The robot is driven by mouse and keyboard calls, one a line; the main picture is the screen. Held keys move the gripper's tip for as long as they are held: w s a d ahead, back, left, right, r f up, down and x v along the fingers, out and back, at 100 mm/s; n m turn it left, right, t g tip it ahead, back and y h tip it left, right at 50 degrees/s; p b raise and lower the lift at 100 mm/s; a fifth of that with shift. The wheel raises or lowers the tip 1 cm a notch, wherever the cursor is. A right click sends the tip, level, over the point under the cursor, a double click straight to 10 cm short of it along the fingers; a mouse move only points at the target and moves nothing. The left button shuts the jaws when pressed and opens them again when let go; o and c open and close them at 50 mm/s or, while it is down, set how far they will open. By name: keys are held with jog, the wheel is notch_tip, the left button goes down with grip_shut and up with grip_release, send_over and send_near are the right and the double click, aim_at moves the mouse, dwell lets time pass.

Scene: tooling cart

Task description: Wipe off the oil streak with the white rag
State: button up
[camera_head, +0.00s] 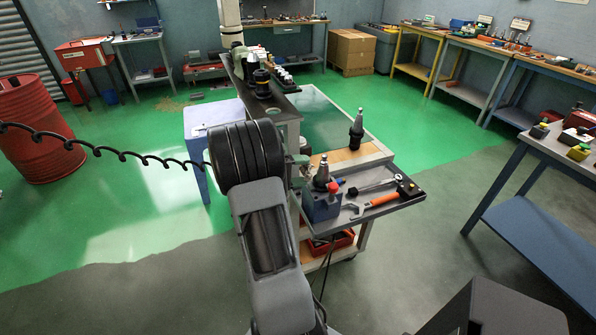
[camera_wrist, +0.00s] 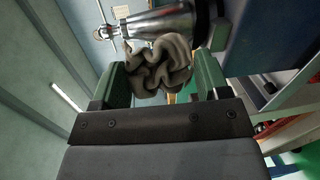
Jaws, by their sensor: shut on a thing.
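The white rag (camera_wrist: 160,68) shows in the wrist view as a crumpled greyish-beige bundle. It sits between the two green fingers of my gripper (camera_wrist: 161,82), which is shut on it. Just beyond the rag is a shiny metal tapered holder (camera_wrist: 160,21), lying across the top of the wrist view. The rag looks touching or very close to it; I cannot tell which. I cannot make out an oil streak in either view. In the head view my arm hides most of the gripper and the rag.
Another holder (camera_head: 357,130) stands upright on the cart top. A dark shelf (camera_head: 284,103) bears more holders. Open floor lies right of the cart.

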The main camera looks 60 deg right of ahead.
jog(key=shift+b+x, duration=0.45)
jog(key=shift+x, duration=0.55)
dwell(0.5)
jog(key=shift+s+a+f+b, duration=0.15)
jog(key=shift+s+a+b, duration=0.45)
jog(key=shift+s+a, duration=0.85)
jog(key=shift+s+f, duration=0.1)
jog(key=shift+f, duration=0.05)
jog(key=shift+b, duration=0.35)
jog(key=shift+w+d+b, duration=0.4)
jog(key=shift+w+d, duration=0.35)
jog(key=shift+w, duration=0.2)
jog(key=shift+w+d, duration=0.45)
jog(key=shift+w, duration=0.25)
